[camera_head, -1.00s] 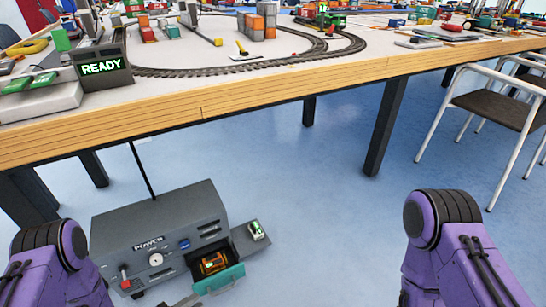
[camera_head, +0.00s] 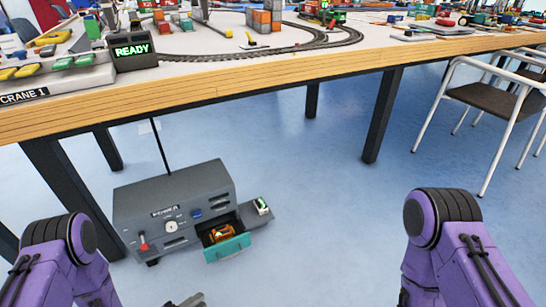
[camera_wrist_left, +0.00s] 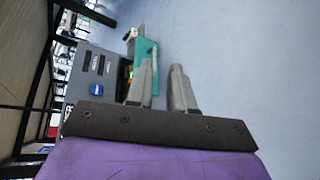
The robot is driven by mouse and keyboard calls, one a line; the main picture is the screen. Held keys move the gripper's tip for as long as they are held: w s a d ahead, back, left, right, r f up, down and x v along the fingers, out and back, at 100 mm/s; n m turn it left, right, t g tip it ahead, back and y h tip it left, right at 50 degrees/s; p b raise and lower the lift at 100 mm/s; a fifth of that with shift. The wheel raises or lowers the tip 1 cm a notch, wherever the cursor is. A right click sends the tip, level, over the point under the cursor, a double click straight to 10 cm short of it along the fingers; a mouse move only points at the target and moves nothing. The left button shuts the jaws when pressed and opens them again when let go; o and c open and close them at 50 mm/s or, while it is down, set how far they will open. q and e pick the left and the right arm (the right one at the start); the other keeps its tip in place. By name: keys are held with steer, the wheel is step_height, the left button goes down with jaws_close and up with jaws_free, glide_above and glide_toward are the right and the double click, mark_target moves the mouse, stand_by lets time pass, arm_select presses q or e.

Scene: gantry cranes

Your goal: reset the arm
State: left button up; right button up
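My left arm (camera_head: 62,262) comes in at the lower left of the head view. Only a grey tip of its gripper (camera_head: 188,301) shows there, at the bottom edge. In the left wrist view the two fingers of the left gripper (camera_wrist_left: 162,72) stand apart with nothing held between them. Beyond them are the power box and its teal-fronted drawer (camera_wrist_left: 146,62); contact cannot be told. My right arm (camera_head: 455,250) is at the lower right, and its gripper is out of view.
A grey power box (camera_head: 140,200) stands on the floor, its teal drawer (camera_head: 228,248) open with an orange item inside. A long wooden table (camera_head: 250,95) carries rails, blocks and a READY display (camera_head: 132,51). A chair (camera_head: 495,97) stands at right. Blue floor (camera_head: 320,200) between my arms is clear.

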arm_select(q)
steer(key=s+a+f+m+g+y+b, duration=0.1)
steer(key=s+a+f+m+g+y, duration=0.1)
steer(key=s+a+m+g+y, duration=0.3)
steer(key=s+f+m+g+y+b, duration=0.1)
steer(key=s+f+y+b, duration=0.15)
steer(key=s, duration=0.55)
steer(key=s+a+f+m+g+y+b, duration=0.1)
steer(key=s+a+m+g+y, duration=0.25)
steer(key=s, duration=0.25)
arm_select(e)
step_height(320, 180, down, 4)
steer(key=s, duration=0.1)
arm_select(q)
step_height(320, 180, up, 38)
steer(key=w+n+t+y+p, duration=0.1)
steer(key=p, duration=3.7)
steer(key=shift+w+p, duration=0.25)
steer(key=shift+p, duration=0.15)
arm_select(e)
step_height(320, 180, up, 38)
steer(key=w, duration=0.1)
steer(key=shift+d, duration=0.15)
